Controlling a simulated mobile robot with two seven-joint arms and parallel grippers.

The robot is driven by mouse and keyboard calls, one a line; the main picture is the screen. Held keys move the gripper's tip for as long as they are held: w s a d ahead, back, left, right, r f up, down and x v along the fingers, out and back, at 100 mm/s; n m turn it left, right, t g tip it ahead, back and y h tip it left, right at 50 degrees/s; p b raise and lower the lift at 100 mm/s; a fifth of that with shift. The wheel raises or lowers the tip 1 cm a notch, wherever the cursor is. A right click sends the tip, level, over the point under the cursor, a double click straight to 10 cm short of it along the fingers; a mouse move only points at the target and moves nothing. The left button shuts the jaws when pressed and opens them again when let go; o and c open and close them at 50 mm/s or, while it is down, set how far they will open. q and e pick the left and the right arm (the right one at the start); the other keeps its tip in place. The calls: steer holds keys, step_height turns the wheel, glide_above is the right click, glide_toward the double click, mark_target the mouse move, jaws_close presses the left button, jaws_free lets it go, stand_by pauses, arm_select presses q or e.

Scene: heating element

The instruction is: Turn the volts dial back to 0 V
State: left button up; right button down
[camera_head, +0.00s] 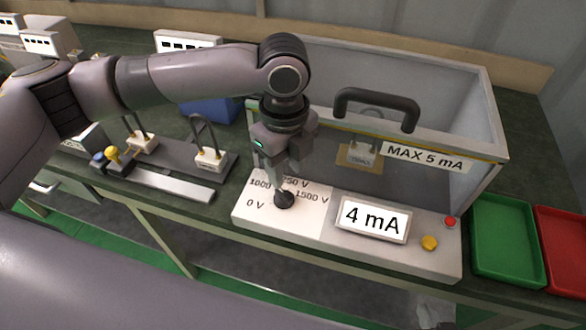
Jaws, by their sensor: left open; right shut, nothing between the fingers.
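The volts dial (284,200) is a small dark round knob on the white front panel (310,232) of the test box. Around it are the printed labels 0 V, 1000, 1500 V and one partly hidden label ending in 50 V. I cannot tell which label the dial points to. My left gripper (283,190) points down right at the dial from above, open, with its fingertips at the knob. Whether the fingers touch it is unclear. The gripper covers part of the dial's upper side and the labels. My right gripper is not in view.
A display (373,220) reads 4 mA, with a yellow button (429,243) and a red button (450,222) beside it. A clear lid with a dark handle (376,96) and a MAX 5 mA sign stands behind. Green (502,198) and red trays are at right.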

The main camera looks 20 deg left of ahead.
mark_target(286, 196)
arm_select(q)
steer(key=shift+s+f, duration=0.1)
steer(key=shift+f, duration=3.45)
jaws_close()
